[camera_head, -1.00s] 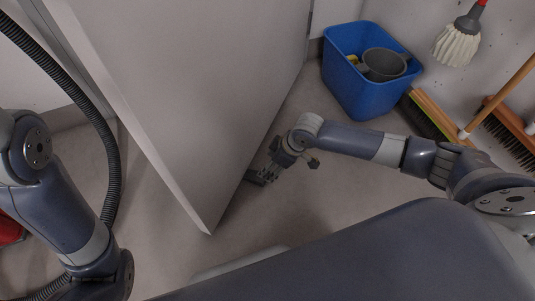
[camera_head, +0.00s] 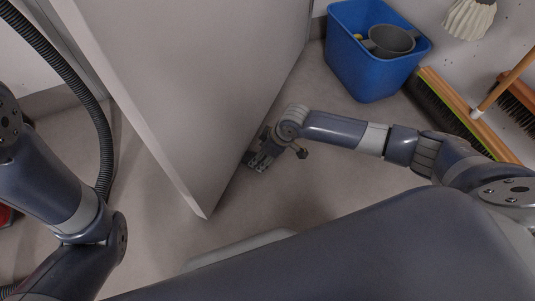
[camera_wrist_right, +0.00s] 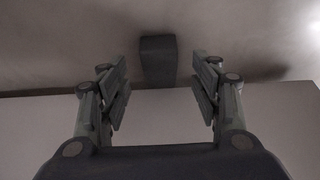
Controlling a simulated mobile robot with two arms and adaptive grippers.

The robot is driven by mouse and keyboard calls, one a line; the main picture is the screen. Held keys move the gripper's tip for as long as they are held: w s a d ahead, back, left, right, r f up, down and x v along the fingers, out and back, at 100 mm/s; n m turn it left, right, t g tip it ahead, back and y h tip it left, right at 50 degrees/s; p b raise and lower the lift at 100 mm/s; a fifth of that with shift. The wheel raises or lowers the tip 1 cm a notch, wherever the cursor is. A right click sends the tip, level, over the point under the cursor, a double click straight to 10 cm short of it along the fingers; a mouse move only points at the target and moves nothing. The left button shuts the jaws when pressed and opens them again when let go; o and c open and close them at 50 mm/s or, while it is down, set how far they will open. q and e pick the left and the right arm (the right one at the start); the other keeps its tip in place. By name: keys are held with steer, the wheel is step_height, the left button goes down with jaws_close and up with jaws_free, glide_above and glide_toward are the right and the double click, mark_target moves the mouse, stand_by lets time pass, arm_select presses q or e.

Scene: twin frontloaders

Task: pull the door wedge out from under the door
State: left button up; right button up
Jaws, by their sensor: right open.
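The grey door (camera_head: 190,90) stands across the left middle of the head view. The dark door wedge (camera_wrist_right: 157,62) shows in the right wrist view, sticking out from the door's bottom edge onto the floor. In the head view only a dark bit of the wedge (camera_head: 247,157) shows beside the gripper. My right gripper (camera_head: 257,164) is low by the door's foot. In the wrist view its fingers (camera_wrist_right: 160,92) are spread apart, with the wedge seen between and beyond them and nothing gripped. Whether a finger touches the wedge cannot be told. My left gripper is out of view.
A blue bucket (camera_head: 366,66) with a grey pot (camera_head: 389,41) in it stands behind my right arm. Brooms (camera_head: 460,110) and a mop head (camera_head: 470,17) are at the right wall. A black hose (camera_head: 88,95) hangs at left.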

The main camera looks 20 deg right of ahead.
mark_target(250, 157)
steer(key=shift+b+x, duration=0.7)
steer(key=shift+x, duration=0.6)
steer(key=shift+c, duration=0.5)
steer(key=shift+s, duration=0.1)
steer(key=c, duration=1.1)
